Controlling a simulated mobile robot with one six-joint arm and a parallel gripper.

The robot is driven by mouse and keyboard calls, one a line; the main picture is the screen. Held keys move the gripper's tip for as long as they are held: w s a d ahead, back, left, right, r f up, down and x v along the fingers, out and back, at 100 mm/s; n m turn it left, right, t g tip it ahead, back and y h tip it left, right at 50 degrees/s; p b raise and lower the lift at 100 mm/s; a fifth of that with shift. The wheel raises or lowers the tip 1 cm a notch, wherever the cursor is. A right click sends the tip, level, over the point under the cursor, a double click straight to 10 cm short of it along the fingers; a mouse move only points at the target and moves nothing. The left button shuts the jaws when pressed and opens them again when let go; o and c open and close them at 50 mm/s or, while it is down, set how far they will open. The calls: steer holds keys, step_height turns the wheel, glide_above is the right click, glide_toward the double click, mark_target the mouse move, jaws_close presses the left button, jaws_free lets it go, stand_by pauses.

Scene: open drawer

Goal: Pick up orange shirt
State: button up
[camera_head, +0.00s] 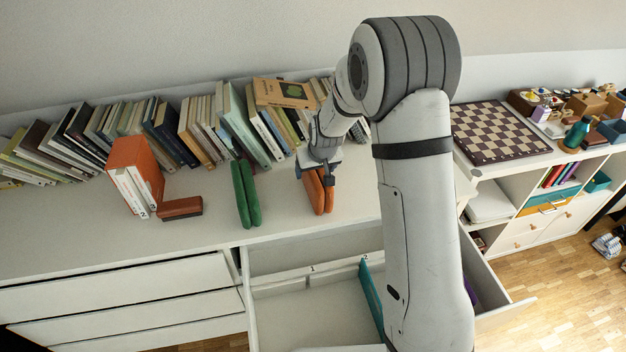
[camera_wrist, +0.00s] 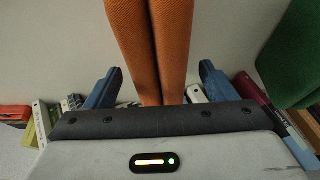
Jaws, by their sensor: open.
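The orange shirt (camera_head: 318,194) is a narrow folded bundle standing on the white cabinet top, right of a green folded bundle (camera_head: 246,194). My gripper (camera_head: 328,174) is over its far end in the head view. In the wrist view, the orange shirt (camera_wrist: 148,45) runs down the middle as two side-by-side folds. My gripper (camera_wrist: 160,68) is open, with one blue finger on each side of the shirt and a visible gap on both sides. The lower end of the shirt is hidden behind the gripper body.
A row of leaning books (camera_head: 170,125) lines the wall behind. An orange box of books (camera_head: 137,172) and a brown block (camera_head: 180,208) stand left. An open drawer (camera_head: 315,310) lies below the front edge. A chessboard (camera_head: 500,131) is at right.

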steer(key=shift+x, duration=1.5)
steer(key=shift+d, duration=0.1)
steer(key=c, duration=1.1)
steer(key=shift+c, duration=0.2)
